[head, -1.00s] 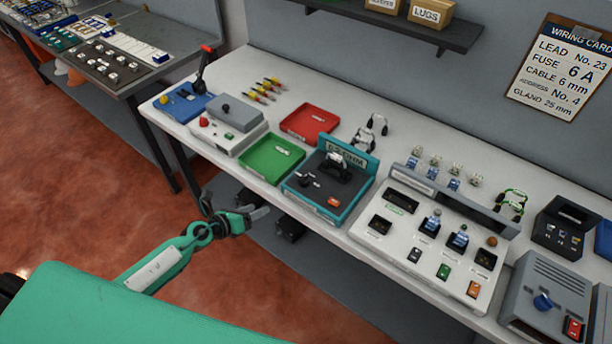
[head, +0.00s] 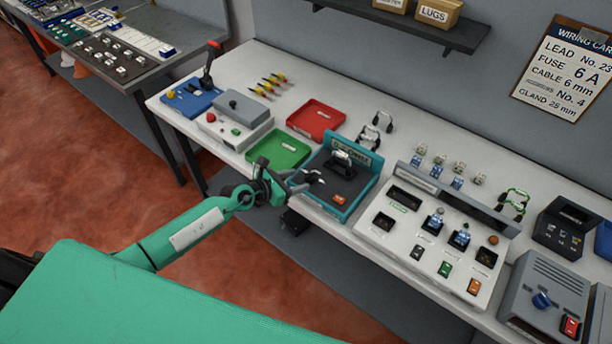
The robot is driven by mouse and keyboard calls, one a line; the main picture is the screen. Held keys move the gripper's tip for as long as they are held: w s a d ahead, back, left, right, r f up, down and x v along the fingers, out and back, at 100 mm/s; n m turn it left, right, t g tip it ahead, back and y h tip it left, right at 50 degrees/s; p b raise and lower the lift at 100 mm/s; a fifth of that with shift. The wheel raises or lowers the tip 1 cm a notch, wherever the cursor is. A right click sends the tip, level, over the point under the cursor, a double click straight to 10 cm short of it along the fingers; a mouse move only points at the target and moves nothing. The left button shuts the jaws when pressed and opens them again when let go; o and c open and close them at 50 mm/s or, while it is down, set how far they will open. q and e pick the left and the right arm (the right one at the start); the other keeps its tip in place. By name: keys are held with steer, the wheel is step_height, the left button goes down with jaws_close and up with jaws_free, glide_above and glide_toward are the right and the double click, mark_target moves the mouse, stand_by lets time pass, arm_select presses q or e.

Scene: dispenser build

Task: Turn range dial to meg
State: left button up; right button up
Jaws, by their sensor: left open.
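A teal-framed tester (head: 338,218) with a dark top panel and a lettered teal back plate stands at the bench's front edge. A black piece with a pale top (head: 343,160) sits on the panel, and an orange-red button (head: 338,198) is near its front. My left gripper (head: 313,179) is open and empty, its fingers reaching over the tester's left front part. The small dark control there, likely the range dial, is largely covered by the fingers; I cannot read its setting. I cannot tell whether the fingers touch it. My right gripper is not in view.
A green tray (head: 279,149) and a red tray (head: 316,119) are left of and behind the tester. A white panel with switches (head: 400,251) stands close on its right. A grey box with a blue knob (head: 541,299) is far right.

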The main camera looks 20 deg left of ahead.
mark_target(305, 178)
arm_select(q)
steer(key=shift+x, duration=2.4)
steer(key=c, duration=1)
